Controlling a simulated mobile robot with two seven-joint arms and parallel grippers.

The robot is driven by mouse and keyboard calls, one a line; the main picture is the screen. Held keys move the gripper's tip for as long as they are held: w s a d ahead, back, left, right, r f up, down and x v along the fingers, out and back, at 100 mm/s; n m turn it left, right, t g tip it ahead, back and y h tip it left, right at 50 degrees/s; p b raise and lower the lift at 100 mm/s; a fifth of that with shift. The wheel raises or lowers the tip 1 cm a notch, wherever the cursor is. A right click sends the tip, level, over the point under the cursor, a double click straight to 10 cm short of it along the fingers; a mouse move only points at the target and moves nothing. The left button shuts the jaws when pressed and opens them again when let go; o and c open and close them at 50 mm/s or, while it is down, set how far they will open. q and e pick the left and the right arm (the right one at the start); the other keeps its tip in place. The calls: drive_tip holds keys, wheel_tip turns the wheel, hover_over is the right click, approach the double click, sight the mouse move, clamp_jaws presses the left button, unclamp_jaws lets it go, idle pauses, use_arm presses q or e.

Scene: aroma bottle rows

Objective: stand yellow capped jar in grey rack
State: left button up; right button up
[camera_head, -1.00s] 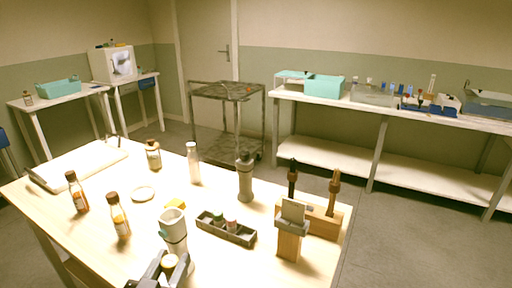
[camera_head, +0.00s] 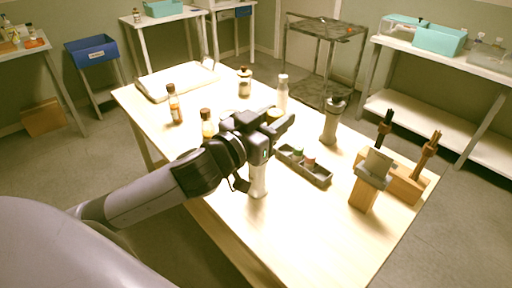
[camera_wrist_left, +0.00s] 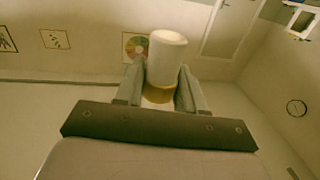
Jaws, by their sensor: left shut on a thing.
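My left gripper (camera_head: 276,118) is raised above the near half of the table and shut on the yellow capped jar (camera_head: 274,114). In the left wrist view the jar (camera_wrist_left: 167,58) shows a pale white body, with a yellow-gold band (camera_wrist_left: 157,95) between the fingers. The grey rack (camera_head: 321,181) lies on the table, right of and below the gripper in the head view. The jar is apart from the rack. My right gripper is not in view.
A pale cylinder (camera_head: 258,182) stands below my gripper, partly hidden. A grey bottle (camera_head: 331,122) stands behind the rack. A wooden block stand (camera_head: 404,182) and a grey-topped wooden block (camera_head: 365,191) are at right. Amber bottles (camera_head: 174,105) stand at left. The table's near right is clear.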

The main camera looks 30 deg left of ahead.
use_arm(q)
drive_tip(key=w+a+r, duration=0.1)
drive_tip(key=a+r, duration=0.2)
drive_tip(key=r, duration=0.3)
drive_tip(key=w+a+r, duration=0.2)
drive_tip(key=a+r, duration=0.1)
drive_tip(key=r, duration=0.3)
drive_tip(key=shift+w+y, duration=0.25)
drive_tip(key=shift+y, duration=0.05)
drive_tip(key=shift+a, duration=0.1)
wheel_tip(320, 180, down, 20)
drive_tip(key=b, duration=0.3)
drive_tip(key=shift+r, duration=0.15)
drive_tip(key=shift+b, duration=0.3)
